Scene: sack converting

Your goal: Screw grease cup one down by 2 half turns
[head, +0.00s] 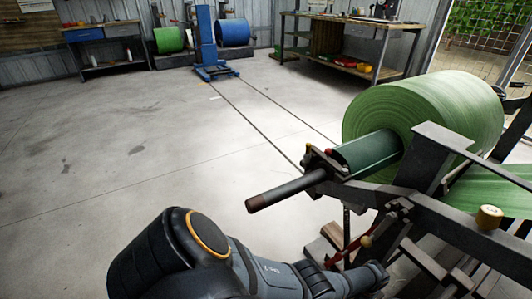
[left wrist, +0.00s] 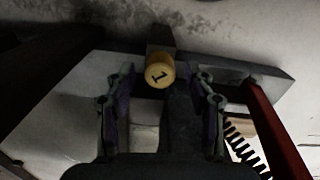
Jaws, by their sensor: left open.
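Grease cup one (left wrist: 158,74) is a yellow cap with a black "1" on its face, in the upper middle of the left wrist view. It sits in front of a dark block on a grey metal bar. My left gripper (left wrist: 164,86) is open, with one finger on each side of the cup and a visible gap to each. The cup is nearer the left finger. In the head view my left arm reaches in low at the bottom, and its fingers cannot be made out. A yellow cup (head: 488,217) stands on the machine frame; its number cannot be read. My right gripper is not in view.
A large green roll (head: 425,120) sits on a shaft (head: 285,189) that juts out left above my arm. In the left wrist view a red bar (left wrist: 278,130) and a black coiled cable (left wrist: 243,148) lie to the right. The floor at left is clear.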

